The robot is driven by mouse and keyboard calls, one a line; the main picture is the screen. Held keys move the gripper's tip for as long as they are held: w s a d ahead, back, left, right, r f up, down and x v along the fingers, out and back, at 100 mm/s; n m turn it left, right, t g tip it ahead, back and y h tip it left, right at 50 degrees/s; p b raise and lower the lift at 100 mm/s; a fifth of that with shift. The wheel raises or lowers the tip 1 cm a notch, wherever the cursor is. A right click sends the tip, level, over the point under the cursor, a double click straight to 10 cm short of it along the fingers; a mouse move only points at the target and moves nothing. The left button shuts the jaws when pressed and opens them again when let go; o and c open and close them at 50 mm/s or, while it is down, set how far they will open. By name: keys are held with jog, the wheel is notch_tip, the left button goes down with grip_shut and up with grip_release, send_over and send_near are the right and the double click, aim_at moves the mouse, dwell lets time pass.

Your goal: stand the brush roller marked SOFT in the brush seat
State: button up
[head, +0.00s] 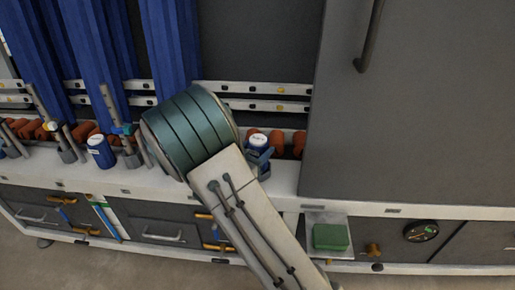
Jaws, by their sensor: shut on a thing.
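A small blue cylinder with a white marked cap (99,146) stands on the white ledge at the left. A second blue piece with a white marked cap (258,141) shows just right of my arm. Its lower part is crowded by dark blue-grey pieces, and I cannot tell whether these are a holder or part of my gripper. The marks are too small to read, so I cannot tell which roller is SOFT. My arm covers the middle of the ledge, and I cannot make out my gripper or the brush seat.
Tall blue hanging brushes (173,45) stand behind the ledge (285,178). Thin rods in grey holders and several orange rollers (299,144) line it. A large grey panel (415,110) closes off the right. A green block (330,236) sits below, beside a dark round dial (421,231).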

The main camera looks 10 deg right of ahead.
jog(key=shift+f, duration=0.35)
jog(key=o, duration=1.2)
jog(key=shift+c, duration=0.2)
jog(key=p+v, duration=0.2)
jog(key=v, duration=1.1)
jog(key=shift+s+a, duration=0.25)
jog(key=shift+a, duration=0.05)
